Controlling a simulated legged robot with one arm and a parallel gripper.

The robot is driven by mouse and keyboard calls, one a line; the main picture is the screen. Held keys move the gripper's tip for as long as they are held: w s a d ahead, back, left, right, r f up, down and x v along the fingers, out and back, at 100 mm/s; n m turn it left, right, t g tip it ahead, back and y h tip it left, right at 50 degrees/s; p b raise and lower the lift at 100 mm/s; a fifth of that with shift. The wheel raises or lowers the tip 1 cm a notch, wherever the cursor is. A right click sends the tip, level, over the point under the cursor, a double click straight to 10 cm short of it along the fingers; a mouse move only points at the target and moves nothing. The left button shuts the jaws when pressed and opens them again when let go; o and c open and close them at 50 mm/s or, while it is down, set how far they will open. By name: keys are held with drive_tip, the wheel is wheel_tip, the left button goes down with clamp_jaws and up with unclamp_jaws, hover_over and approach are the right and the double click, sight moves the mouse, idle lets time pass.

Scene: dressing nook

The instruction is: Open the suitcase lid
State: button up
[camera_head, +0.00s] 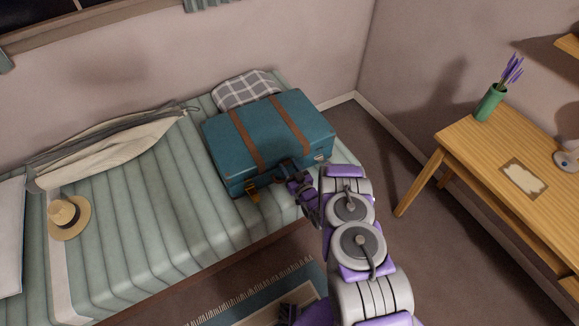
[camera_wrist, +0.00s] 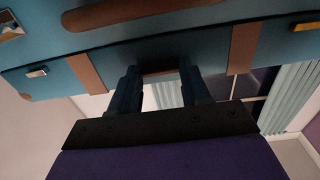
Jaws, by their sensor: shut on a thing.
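The teal suitcase (camera_head: 265,130) with two brown straps lies on the bed, its lid shut. Brass buckles show on its front side. My gripper (camera_head: 290,176) is at the middle of the suitcase's front side, close to the lid's front edge. In the wrist view, the suitcase (camera_wrist: 205,50) spans the top, and the two fingers of my gripper (camera_wrist: 160,80) reach up to it. A small brown piece at the suitcase edge (camera_wrist: 160,71) sits between the fingertips, and the jaws are shut on it. The fingers hide part of this piece.
The striped bed (camera_head: 150,235) also bears a checked pillow (camera_head: 245,90), a pale garment bag (camera_head: 110,155) and a straw hat (camera_head: 69,217). A wooden desk (camera_head: 480,160) with a green vase (camera_head: 489,103) stands at the right. A rug (camera_head: 255,298) lies on the floor by the bed.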

clamp_jaws()
